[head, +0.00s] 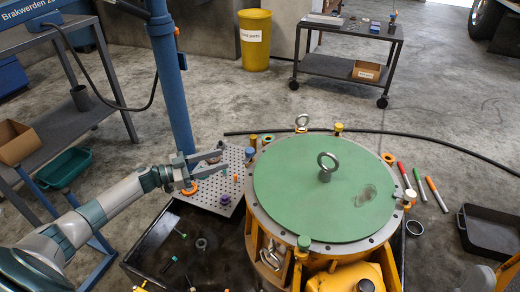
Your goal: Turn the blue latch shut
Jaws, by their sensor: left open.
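A small blue latch (250,155) appears at the left rim of the round green-covered housing (325,190); its exact position, turned or not, is too small to tell. My left gripper (226,157) comes in from the left, above a perforated grey plate. It is open and empty, its fingers pointing toward the blue latch, with a gap that looks small between them. My right gripper is not in view.
A lifting eye (326,165) stands on the cover. The perforated plate (205,190) lies over a black tray (150,250) with loose parts. Markers (422,186) lie to the right.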

